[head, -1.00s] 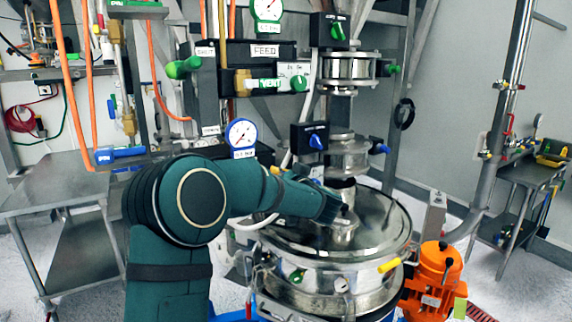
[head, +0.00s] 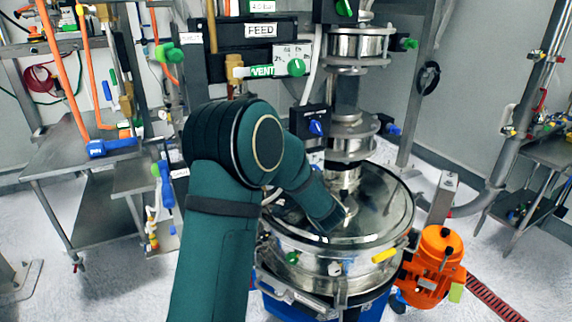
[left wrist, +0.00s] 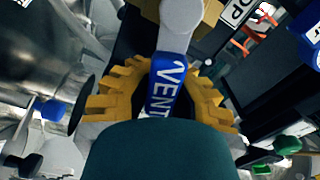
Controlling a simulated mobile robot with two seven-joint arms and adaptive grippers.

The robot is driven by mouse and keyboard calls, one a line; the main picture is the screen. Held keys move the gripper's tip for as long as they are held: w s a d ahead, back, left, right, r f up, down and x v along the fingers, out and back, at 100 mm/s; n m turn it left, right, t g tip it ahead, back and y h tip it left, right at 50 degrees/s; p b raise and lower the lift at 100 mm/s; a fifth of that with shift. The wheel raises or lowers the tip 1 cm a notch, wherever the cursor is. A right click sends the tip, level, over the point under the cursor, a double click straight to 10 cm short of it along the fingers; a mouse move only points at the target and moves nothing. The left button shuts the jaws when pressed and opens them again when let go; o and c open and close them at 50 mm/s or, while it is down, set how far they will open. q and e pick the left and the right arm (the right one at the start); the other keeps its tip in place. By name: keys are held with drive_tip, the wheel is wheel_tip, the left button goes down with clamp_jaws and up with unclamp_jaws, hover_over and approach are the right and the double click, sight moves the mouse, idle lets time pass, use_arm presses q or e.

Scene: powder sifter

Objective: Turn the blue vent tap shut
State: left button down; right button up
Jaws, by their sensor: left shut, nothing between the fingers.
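In the left wrist view the blue vent tap (left wrist: 166,82), with white VENT lettering, lies in line with my left gripper (left wrist: 162,74). The tap's pale grey end rises above it at the top of the picture. The yellow fingers of my left gripper show on both sides of the handle, but the gripper is shut with nothing held. Whether the fingers touch the tap I cannot tell. In the head view my teal left arm hides its gripper, and I cannot make out this blue tap there. My right gripper is not in view.
The round steel sifter (head: 370,215) stands behind and right of my arm. Above it are valve bodies and a blue knob (head: 317,128). An orange motor (head: 437,262) stands at right, a steel table (head: 70,160) at left.

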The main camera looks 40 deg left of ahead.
use_arm(q)
drive_tip(key=shift+w+d+f+m, duration=0.15)
drive_tip(key=shift+f+m, duration=0.45)
drive_tip(key=shift+m, duration=0.35)
drive_tip(key=shift+d+f+m, duration=0.1)
drive_tip(key=shift+f+m, duration=0.45)
drive_tip(key=shift+m, duration=0.4)
drive_tip(key=c, duration=1.1)
unclamp_jaws()
drive_tip(key=shift+o, duration=1.4)
drive_tip(key=shift+d+r, duration=0.1)
drive_tip(key=v, duration=1.2)
